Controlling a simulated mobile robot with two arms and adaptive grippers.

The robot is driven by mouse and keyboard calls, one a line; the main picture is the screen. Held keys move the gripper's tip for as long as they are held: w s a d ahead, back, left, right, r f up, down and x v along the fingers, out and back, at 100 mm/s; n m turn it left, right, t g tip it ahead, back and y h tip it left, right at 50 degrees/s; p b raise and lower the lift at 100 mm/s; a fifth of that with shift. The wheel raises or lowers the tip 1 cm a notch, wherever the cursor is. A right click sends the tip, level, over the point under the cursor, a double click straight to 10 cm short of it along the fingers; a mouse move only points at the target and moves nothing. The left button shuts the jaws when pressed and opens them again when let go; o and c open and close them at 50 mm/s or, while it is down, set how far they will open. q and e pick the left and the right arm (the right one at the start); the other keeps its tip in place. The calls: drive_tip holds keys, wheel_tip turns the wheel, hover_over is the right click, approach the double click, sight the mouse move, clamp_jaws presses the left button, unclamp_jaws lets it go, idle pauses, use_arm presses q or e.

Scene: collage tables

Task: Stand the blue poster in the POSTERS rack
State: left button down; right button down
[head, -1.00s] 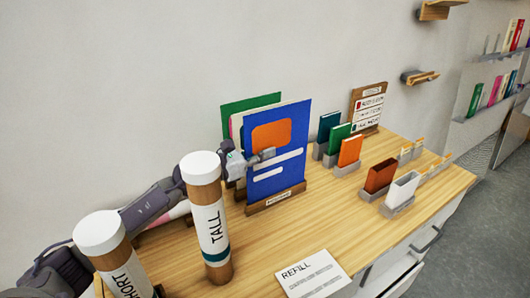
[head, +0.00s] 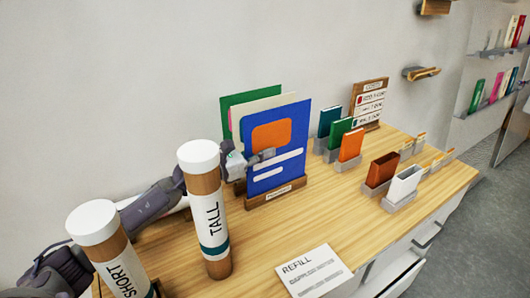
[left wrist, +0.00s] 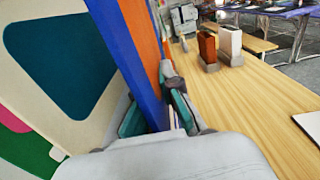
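The blue poster (head: 291,135), with an orange block and white bars, stands nearly upright at the front of the wooden POSTERS rack (head: 262,197). Its lower edge is behind the rack's labelled front lip; whether it touches the bottom is hidden. My left gripper (head: 262,157) is at the poster's left edge, one finger across its front. In the left wrist view the blue poster (left wrist: 146,45) is edge-on between the two fingers of this gripper (left wrist: 155,98), which look shut on it. A green poster (head: 235,103) and a cream one (head: 272,101) stand behind it. My right gripper is not in view.
The TALL tube (head: 207,205) and SHORT tube (head: 112,255) stand in front of my left arm. A REFILL card (head: 313,270) lies at the table's front. Books in grey holders (head: 348,164) stand right of the rack. Bare tabletop (head: 310,215) lies before the rack.

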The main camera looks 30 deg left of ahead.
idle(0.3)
use_arm(q)
drive_tip(key=c, duration=1.2)
unclamp_jaws()
drive_tip(key=shift+c, duration=0.2)
drive_tip(key=shift+s+f, duration=0.1)
drive_tip(key=v, duration=1.2)
